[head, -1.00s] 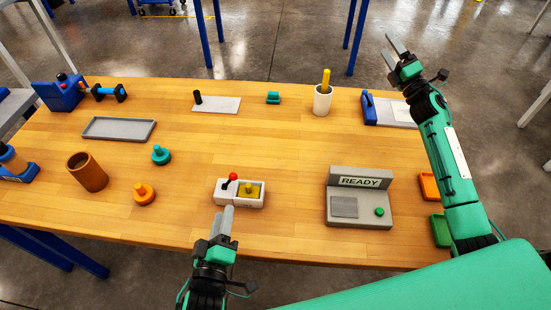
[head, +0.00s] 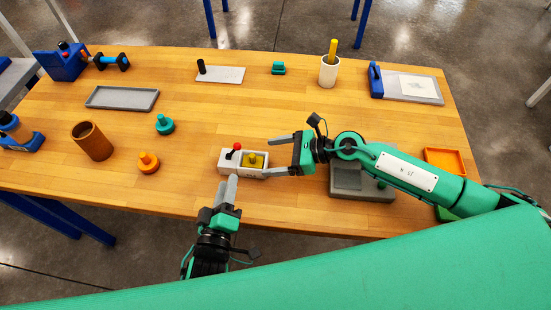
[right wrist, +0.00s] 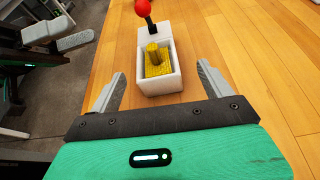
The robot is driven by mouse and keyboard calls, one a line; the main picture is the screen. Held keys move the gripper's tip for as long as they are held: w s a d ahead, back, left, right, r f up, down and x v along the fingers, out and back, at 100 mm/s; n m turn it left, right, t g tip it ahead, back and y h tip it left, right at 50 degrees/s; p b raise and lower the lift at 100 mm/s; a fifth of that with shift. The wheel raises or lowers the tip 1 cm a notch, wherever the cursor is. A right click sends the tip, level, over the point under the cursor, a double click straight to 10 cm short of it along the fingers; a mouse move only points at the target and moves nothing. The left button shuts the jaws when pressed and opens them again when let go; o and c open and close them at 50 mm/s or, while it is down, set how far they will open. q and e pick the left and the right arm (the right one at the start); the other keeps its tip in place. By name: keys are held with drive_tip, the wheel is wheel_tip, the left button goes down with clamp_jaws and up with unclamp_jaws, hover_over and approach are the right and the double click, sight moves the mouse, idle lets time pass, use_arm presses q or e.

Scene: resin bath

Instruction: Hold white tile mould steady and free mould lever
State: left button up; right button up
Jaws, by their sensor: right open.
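The white tile mould (head: 228,166) stands on the table's front middle, with a red-knobbed black mould lever (head: 236,147) at its left end and a yellow knobbed tile (head: 252,161) in its right part. In the right wrist view the mould (right wrist: 160,86) lies ahead between the fingers, the lever (right wrist: 145,12) at its far end. My left gripper (head: 227,179) looks shut, its fingertips close to the mould's front side; contact is unclear. My right gripper (head: 268,156) is open at the mould's right end, one finger to either side, not closed on it.
A grey READY station (head: 345,192) is partly hidden under my right arm. An orange knobbed piece (head: 148,163), a teal one (head: 164,125) and a brown cup (head: 92,141) stand to the left.

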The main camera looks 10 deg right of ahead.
sight(250, 164)
drive_tip(key=shift+s+a+f+n, duration=0.2)
drive_tip(key=shift+s+f+n, duration=0.1)
drive_tip(key=shift+f, duration=0.35)
drive_tip(key=x, duration=0.7)
drive_tip(key=shift+w+a+f, duration=0.1)
drive_tip(key=shift+w+f, duration=0.05)
drive_tip(key=c, duration=1.3)
